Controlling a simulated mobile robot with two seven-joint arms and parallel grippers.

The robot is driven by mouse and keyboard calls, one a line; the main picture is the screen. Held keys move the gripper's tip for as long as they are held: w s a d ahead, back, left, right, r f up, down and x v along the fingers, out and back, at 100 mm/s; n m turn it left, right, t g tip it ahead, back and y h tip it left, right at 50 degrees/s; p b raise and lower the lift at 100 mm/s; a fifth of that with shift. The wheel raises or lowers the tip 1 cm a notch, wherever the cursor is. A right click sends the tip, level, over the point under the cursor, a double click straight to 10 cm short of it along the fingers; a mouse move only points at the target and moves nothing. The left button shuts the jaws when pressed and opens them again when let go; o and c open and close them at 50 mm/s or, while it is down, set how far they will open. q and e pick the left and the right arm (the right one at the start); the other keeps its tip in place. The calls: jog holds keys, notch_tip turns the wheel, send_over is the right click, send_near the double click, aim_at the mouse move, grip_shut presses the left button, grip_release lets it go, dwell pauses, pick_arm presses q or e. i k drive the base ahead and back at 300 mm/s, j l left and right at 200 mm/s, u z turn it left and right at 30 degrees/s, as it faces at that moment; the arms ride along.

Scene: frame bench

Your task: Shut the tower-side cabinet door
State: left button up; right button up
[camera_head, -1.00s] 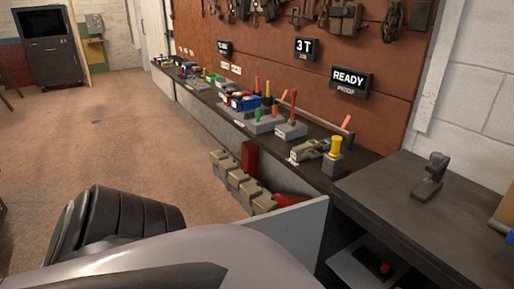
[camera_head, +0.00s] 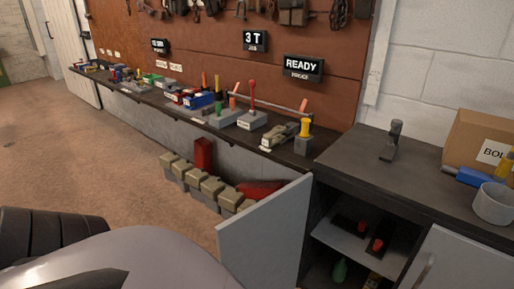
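The dark cabinet (camera_head: 357,168) stands at the right of the bench. Its left door (camera_head: 266,235), a light grey panel, is swung open and stands out from the cabinet front. A second grey door (camera_head: 458,262) with a handle shows at the lower right; its lower part is cut off, and I cannot tell whether it is fully shut. Which door is the tower-side one I cannot tell. Neither gripper is in view; a rounded part of my body fills the lower left.
A long bench (camera_head: 190,108) with levers and tools runs along the pegboard wall. Several tan-lidded boxes (camera_head: 211,186) and a red object (camera_head: 204,154) stand below it, left of the open door. A cardboard box (camera_head: 478,140) and grey cup (camera_head: 493,203) sit on the cabinet top. Floor at left is clear.

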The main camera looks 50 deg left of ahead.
aim_at(261, 245)
jog(key=k+j+z, duration=0.15)
jog(key=k+j, duration=0.3)
jog(key=j, duration=0.15)
jog(key=k+j+z, duration=0.1)
jog(key=j, duration=0.25)
jog(key=k+j, duration=0.15)
jog(key=j, duration=0.25)
jog(key=j+z, duration=0.1)
jog(key=j, duration=0.3)
jog(key=k+j+z, duration=0.1)
jog(key=j, duration=0.25)
jog(key=j+z, duration=0.15)
jog(key=j, duration=0.95)
jog(key=j+z, duration=0.15)
jog(key=j, duration=0.95)
jog(key=k+j+z, duration=0.15)
jog(key=j, duration=0.95)
jog(key=i, duration=0.05)
